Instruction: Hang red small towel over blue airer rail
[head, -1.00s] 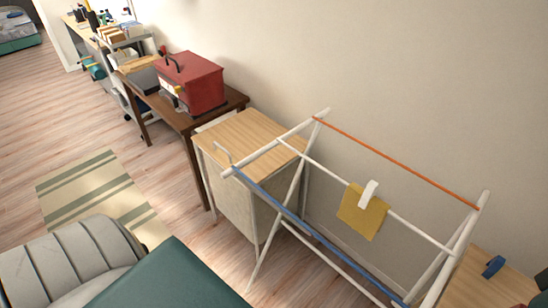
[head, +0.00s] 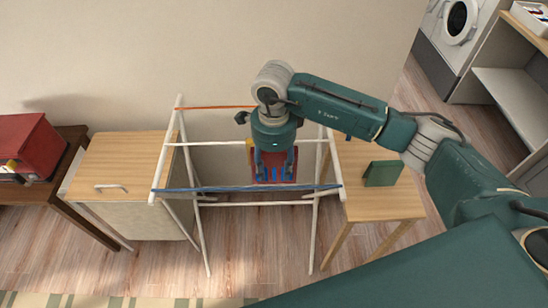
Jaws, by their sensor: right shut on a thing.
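The airer stands against the wall, with its blue rail (head: 222,189) along the near side. My right gripper (head: 275,174) points down over the airer, just behind the blue rail in the picture. It is shut on the red small towel (head: 276,160), which shows between and around the fingers. The gripper hides part of the towel, and I cannot tell whether the towel touches the rail. My left gripper is not in view.
The airer also has a white middle rail (head: 208,144) and an orange back rail (head: 215,107). A wooden cabinet (head: 120,155) stands at left, beside a red box (head: 35,145). A small wooden table (head: 370,205) at right holds a green object (head: 382,173).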

